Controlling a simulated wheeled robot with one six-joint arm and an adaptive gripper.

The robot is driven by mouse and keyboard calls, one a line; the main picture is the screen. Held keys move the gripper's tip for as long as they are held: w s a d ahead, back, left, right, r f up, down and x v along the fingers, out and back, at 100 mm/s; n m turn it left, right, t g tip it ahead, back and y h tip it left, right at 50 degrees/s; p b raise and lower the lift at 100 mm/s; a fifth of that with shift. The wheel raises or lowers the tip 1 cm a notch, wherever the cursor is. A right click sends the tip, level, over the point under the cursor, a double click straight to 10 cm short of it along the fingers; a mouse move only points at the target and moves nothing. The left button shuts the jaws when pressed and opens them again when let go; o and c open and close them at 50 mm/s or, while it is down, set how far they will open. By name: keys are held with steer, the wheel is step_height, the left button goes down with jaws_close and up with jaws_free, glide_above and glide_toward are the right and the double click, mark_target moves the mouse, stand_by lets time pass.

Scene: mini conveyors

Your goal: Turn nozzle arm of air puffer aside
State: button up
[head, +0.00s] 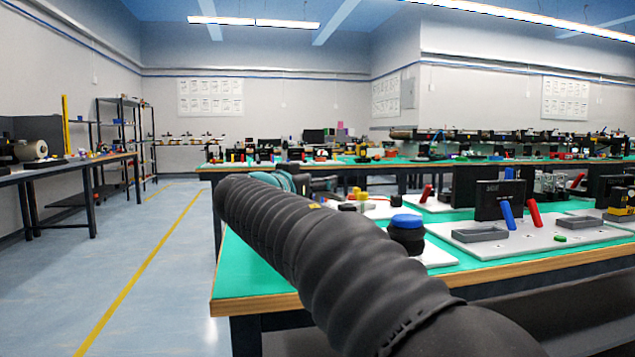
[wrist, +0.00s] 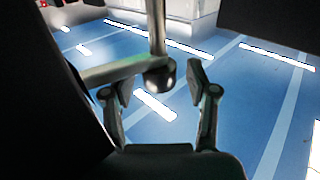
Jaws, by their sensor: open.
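In the wrist view my gripper (wrist: 158,88) is open, one finger on each side of a dark round knob (wrist: 157,76). The knob sits at the junction of an upright metal rod (wrist: 157,28) and a pale level bar (wrist: 112,72) that runs off to the left. These look like parts of the air puffer, with the bar as its likely nozzle arm. The left finger overlaps the bar in the picture. I cannot tell whether either finger touches it. In the head view my arm's dark sleeve hides my gripper and the spot it is at.
A green-topped bench (head: 262,278) stands ahead. On it are a blue-capped black button (head: 406,230), a pale board (head: 548,238) with red and blue levers, and a grey tray (head: 480,234). Farther benches stand behind. The floor (head: 155,245) to the left is clear.

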steer(key=v, duration=1.1)
steer(key=shift+s+a, duration=0.15)
steer(key=shift+s, duration=0.1)
steer(key=shift+a+r, duration=0.1)
steer(key=shift+a, duration=0.05)
steer(key=c, duration=0.5)
steer(key=shift+n+y, duration=0.3)
steer(key=shift+n, duration=0.2)
steer(key=a, duration=0.1)
steer(key=w+a+p, duration=0.1)
steer(key=a+f+p, duration=0.1)
steer(key=a, duration=0.1)
steer(key=shift+w+f, duration=0.1)
steer(key=shift+w, duration=0.3)
jaws_close()
steer(key=m+g+h+p, duration=0.3)
steer(key=m+g+h, duration=0.3)
glide_toward(328, 194)
steer(key=x, duration=0.7)
